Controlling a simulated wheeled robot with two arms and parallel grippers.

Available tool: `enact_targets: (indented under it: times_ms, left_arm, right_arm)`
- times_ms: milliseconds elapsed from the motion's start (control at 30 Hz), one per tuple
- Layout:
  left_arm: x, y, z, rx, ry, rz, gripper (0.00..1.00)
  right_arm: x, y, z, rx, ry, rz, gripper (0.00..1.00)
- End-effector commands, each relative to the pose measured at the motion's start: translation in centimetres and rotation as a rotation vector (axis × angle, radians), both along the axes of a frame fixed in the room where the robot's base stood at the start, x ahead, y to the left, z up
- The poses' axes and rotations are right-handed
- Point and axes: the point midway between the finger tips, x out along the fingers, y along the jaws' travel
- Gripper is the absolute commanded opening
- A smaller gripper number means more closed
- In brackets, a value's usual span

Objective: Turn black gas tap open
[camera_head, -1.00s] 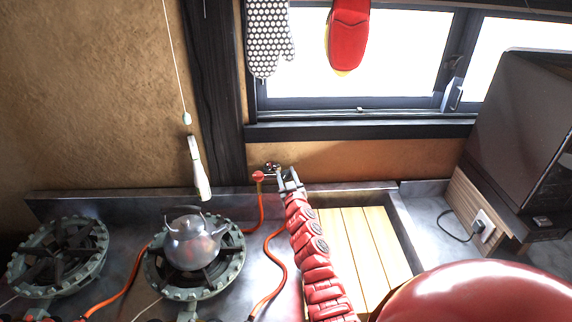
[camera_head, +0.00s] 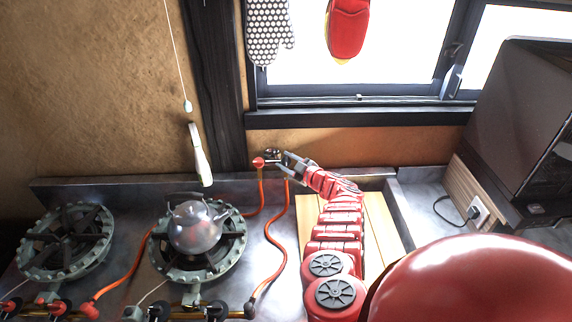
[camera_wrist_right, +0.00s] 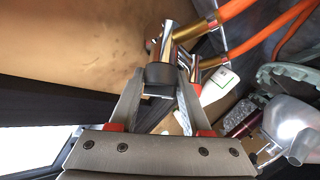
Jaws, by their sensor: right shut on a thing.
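The gas tap fitting (camera_head: 272,155) sits low on the clay wall below the window, with a red knob (camera_head: 258,162) at its left. My right gripper (camera_head: 286,162) reaches it from the right, its jaws at the fitting. In the right wrist view the gripper (camera_wrist_right: 163,88) is shut on the black tap (camera_wrist_right: 160,76), a dark piece at the end of a shiny metal pipe. The tap's exact angle is hard to read. My left gripper is not in view.
Orange hoses (camera_head: 272,238) run from the tap down to the stoves. A kettle (camera_head: 194,228) stands on the right-hand burner (camera_head: 238,250); another burner (camera_head: 64,243) is at the left. A wooden board (camera_head: 385,225) lies beneath my arm. A dark microwave-like box (camera_head: 517,125) stands at right.

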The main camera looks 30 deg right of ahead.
Motion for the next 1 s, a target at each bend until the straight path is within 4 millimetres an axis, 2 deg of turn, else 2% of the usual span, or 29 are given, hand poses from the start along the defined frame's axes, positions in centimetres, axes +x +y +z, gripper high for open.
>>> enact_targets:
  times_ms: [200, 667, 700, 833, 1000]
  left_arm:
    - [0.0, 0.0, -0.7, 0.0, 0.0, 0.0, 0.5]
    - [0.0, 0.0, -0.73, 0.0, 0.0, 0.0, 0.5]
    - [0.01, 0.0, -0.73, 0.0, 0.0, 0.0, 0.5]
    - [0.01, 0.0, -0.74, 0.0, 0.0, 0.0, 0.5]
    - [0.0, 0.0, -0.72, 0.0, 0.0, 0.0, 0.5]
  right_arm:
    - [-0.07, -0.03, -0.25, -0.028, 0.019, 0.037, 0.0]
    - [-0.01, 0.09, -0.19, -0.036, 0.024, 0.049, 0.0]
    - [0.0, 0.1, -0.19, -0.036, 0.024, 0.049, 0.5]
    - [0.0, 0.09, -0.16, -0.036, 0.023, 0.048, 0.74]
    - [0.0, 0.05, -0.11, -0.035, 0.023, 0.047, 0.75]
